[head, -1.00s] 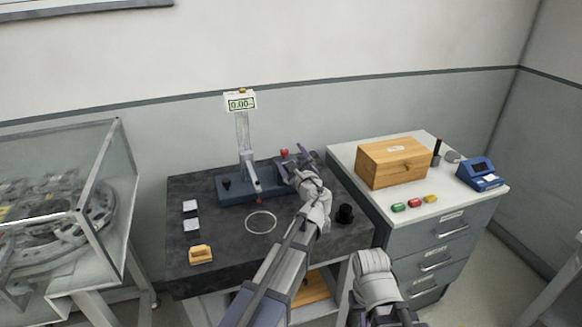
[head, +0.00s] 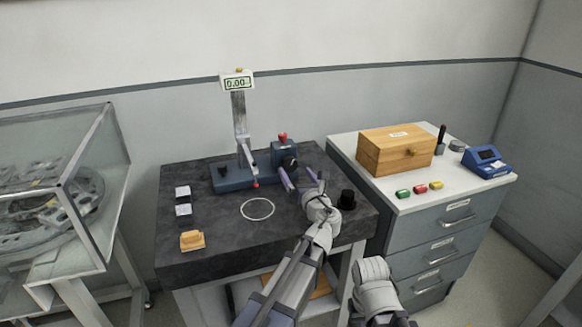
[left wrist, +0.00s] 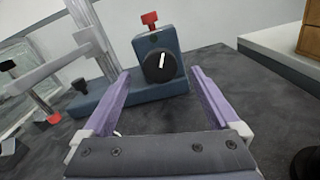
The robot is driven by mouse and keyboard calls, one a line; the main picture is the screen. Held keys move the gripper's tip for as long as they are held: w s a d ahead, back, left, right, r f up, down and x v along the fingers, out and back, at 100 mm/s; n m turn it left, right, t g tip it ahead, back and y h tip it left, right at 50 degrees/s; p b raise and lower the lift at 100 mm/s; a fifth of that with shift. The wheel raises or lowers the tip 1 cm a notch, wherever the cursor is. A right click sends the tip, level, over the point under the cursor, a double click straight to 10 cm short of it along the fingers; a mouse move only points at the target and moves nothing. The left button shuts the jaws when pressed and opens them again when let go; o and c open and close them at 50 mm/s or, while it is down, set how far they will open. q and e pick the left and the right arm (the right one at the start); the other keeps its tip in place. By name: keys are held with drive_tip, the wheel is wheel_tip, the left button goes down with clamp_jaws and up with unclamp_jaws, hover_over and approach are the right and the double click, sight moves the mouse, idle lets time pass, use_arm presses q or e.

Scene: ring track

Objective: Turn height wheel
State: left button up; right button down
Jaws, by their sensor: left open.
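The height wheel is a black knob with a white mark (head: 290,163) on the front of a blue block. It shows larger in the left wrist view (left wrist: 159,66), where a red knob (left wrist: 149,19) tops the block. My left gripper (head: 299,178) is open and empty, in front of the wheel and apart from it. In the left wrist view its purple fingers (left wrist: 160,74) stand to either side of the wheel with a gap before it. The display (head: 237,84) on the gauge column reads 0.00. Of my right arm only a grey link shows; its gripper is out of view.
The gauge's blue base (head: 232,179) stands on a dark stone table (head: 220,255). Small blocks (head: 183,210) and a yellow piece (head: 192,240) lie left. A white-topped cabinet (head: 365,182) stands right.

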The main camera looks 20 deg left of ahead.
sight(291, 165)
use_arm(q)
drive_tip(key=shift+x, duration=2.65)
